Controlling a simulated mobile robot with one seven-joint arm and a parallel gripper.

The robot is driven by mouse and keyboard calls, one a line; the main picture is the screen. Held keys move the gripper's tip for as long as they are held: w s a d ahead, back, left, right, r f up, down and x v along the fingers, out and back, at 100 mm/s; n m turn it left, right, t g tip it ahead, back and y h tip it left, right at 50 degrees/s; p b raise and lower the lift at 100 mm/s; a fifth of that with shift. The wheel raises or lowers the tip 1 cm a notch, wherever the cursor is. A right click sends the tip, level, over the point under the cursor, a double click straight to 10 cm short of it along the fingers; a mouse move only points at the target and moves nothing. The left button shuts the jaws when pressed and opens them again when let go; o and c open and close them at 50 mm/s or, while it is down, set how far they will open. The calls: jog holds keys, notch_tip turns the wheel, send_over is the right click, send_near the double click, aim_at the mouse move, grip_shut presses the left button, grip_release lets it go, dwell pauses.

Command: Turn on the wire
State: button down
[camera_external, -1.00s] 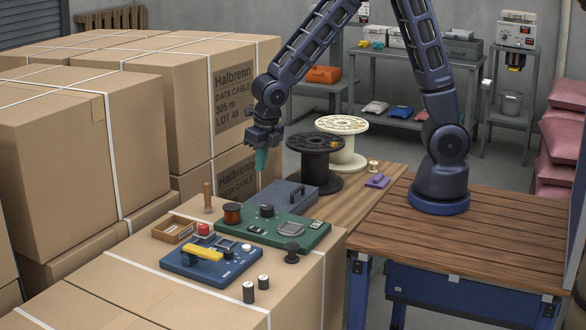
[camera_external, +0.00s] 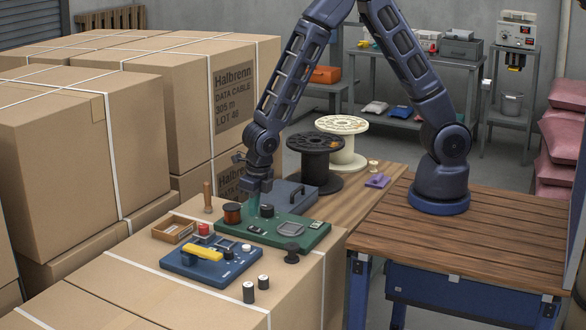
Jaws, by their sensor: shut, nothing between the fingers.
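A green board (camera_external: 318,233) lies on the cardboard box in front, with a copper wire spool (camera_external: 232,214), a black knob (camera_external: 268,210), a dark display (camera_external: 257,230) and a grey dish-like part (camera_external: 291,229) on it. A blue board (camera_external: 232,271) in front of it carries a yellow handle (camera_external: 203,252) and a white knob (camera_external: 246,248). A red button (camera_external: 204,229) sits behind the blue board. My gripper (camera_external: 253,213) points down with its teal fingers shut and empty, between the copper spool and the black knob. I cannot tell whether the fingertips touch the board.
A wooden tray (camera_external: 178,230), an upright wooden-handled tool (camera_external: 208,197), a black stand (camera_external: 292,254) and two small cylinders (camera_external: 249,292) surround the boards. A grey case (camera_external: 293,196) and large black and cream spools (camera_external: 341,140) stand behind. Tall cartons (camera_external: 150,130) rise at left.

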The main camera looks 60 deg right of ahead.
aim_at(251, 227)
jog(key=shift+w+f, duration=0.15)
jog(key=shift+f, duration=0.85)
jog(key=shift+w+f, duration=0.1)
jog(key=shift+f, duration=0.85)
